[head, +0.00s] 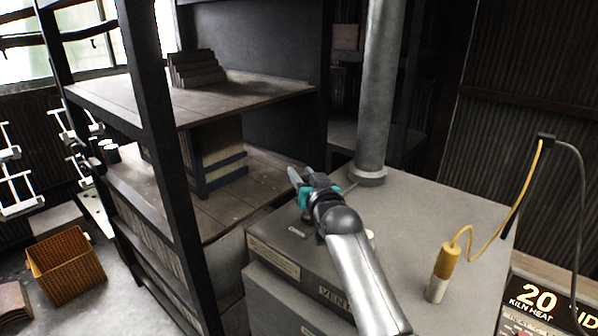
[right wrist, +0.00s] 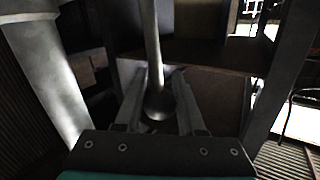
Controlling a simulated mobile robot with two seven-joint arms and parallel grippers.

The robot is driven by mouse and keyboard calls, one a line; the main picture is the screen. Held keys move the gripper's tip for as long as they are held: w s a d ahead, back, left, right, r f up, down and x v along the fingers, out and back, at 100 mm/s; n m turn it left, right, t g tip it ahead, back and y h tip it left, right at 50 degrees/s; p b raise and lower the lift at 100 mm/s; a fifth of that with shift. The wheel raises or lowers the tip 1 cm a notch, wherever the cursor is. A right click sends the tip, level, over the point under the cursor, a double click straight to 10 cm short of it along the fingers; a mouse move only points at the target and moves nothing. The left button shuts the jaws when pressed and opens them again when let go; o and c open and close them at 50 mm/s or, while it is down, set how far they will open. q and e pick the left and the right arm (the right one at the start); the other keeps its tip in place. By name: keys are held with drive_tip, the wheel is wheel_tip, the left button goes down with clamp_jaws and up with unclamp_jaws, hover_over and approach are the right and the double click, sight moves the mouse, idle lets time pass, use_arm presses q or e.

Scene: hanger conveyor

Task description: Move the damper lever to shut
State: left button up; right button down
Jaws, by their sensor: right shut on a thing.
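The damper lever (right wrist: 152,42) shows in the right wrist view as a pale round rod with a dark ball knob at its near end. My right gripper (right wrist: 160,80) has a finger on each side of the knob and is shut on the lever. In the head view my right gripper (head: 299,178) is over the front left edge of the grey metal housing (head: 440,210), left of the grey pipe (head: 379,90). The lever is mostly hidden there by the gripper. The housing's front carries labels, one reading "VENT" (head: 336,297); the others are too small to read. My left gripper is out of view.
A dark shelf rack (head: 215,105) with wooden boards stands close left of my gripper. A yellow cylinder (head: 439,272) with a cable stands on the housing, right of my arm. An orange crate (head: 65,268) is on the floor at the left.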

drive_tip(key=shift+w+d+f+m+g, duration=0.45)
drive_tip(key=shift+w+d+m, duration=0.15)
drive_tip(key=shift+w, duration=0.1)
drive_tip(key=shift+w+d+f+m+g, duration=0.4)
drive_tip(key=shift+w+d+m+g, duration=0.15)
drive_tip(key=shift+w, duration=0.1)
drive_tip(key=shift+w+d+f+m+g, duration=0.4)
drive_tip(key=shift+w+d+m, duration=0.2)
drive_tip(key=shift+w, duration=0.1)
drive_tip(key=shift+f, duration=0.15)
drive_tip(key=c, duration=0.9)
unclamp_jaws()
drive_tip(key=o, duration=0.4)
drive_tip(key=shift+r, duration=0.3)
